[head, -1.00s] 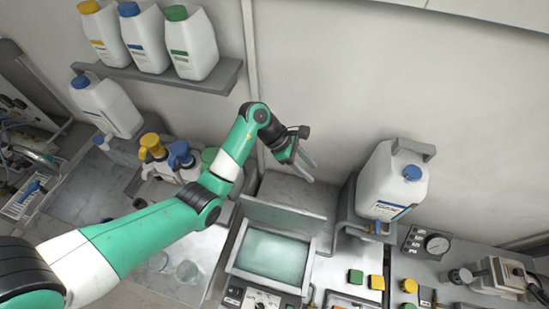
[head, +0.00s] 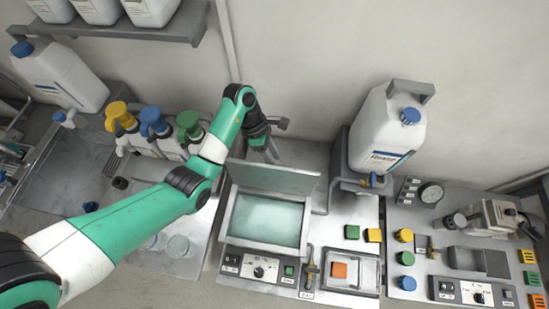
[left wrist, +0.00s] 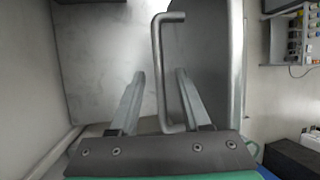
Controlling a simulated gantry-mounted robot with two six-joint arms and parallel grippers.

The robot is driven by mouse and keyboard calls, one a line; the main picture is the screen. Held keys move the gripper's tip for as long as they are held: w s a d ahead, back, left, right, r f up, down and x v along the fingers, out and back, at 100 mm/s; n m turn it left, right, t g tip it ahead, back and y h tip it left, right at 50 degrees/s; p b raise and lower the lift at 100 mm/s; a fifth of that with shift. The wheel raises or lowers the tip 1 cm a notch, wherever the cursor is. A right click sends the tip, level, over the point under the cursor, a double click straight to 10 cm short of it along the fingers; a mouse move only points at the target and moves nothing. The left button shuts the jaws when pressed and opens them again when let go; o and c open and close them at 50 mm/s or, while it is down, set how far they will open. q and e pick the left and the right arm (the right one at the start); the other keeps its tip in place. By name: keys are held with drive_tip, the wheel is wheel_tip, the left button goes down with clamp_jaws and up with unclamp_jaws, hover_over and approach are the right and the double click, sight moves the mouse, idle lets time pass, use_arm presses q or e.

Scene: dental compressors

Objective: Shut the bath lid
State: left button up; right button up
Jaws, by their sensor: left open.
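The bath (head: 264,222) is a grey-rimmed basin with pale green liquid, in the middle of the bench in the head view. Its lid (head: 272,178) stands raised along the back edge, so the bath is open. My left gripper (head: 272,157) is behind the raised lid, its fingertips partly hidden by it. In the left wrist view the two fingers (left wrist: 158,85) are apart. A U-shaped metal handle (left wrist: 159,75) beside a grey panel appears between them in the picture; I cannot tell whether they touch it. My right gripper is not in view.
A white jug with a blue cap (head: 388,130) stands right of the lid, on a stand with a tap. Pump bottles (head: 155,125) stand left of my arm. A control panel (head: 258,268) fronts the bath. The wall is close behind my gripper.

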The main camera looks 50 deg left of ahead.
use_arm(q)
drive_tip(key=shift+d+f, duration=0.25)
drive_tip(key=shift+f, duration=0.2)
clamp_jaws()
drive_tip(key=shift+w, duration=0.1)
idle(1.0)
